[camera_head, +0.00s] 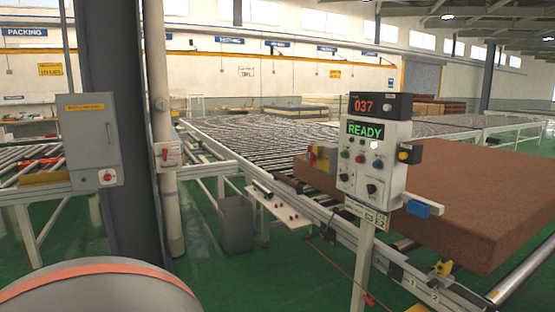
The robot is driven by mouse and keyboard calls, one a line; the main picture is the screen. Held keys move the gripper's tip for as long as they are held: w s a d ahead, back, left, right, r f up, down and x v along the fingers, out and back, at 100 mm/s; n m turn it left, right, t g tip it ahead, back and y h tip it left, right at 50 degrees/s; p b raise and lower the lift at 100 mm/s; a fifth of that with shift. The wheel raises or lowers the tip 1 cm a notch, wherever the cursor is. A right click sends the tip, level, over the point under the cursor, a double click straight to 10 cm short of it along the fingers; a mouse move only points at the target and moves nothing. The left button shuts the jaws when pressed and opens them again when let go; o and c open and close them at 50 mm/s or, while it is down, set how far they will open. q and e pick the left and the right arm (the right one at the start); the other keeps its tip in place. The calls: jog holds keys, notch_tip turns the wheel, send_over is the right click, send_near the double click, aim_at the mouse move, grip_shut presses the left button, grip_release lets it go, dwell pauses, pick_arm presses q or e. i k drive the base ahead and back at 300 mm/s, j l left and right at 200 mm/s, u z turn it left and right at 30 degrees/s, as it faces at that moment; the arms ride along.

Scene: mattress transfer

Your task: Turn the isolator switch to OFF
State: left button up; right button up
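Neither of my grippers shows in the head view. A grey wall cabinet (91,140) with an orange label stands at the left, its door shut. A small red and white rotary switch (107,176) sits at its lower right. A small light box with a red handle (166,154) is fixed on the pale pipe to the right of the dark column. I cannot tell from labels which of these is the isolator, and their switch positions are too small to read.
A control post (374,160) showing "READY" and "037" stands at centre right. Behind it a brown mattress (470,200) lies on a roller conveyor (240,140). A dark column (118,120) and a grey bin (237,224) stand left of it. Green floor shows between.

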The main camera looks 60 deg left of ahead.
aim_at(313, 158)
jog(key=u, duration=1.45)
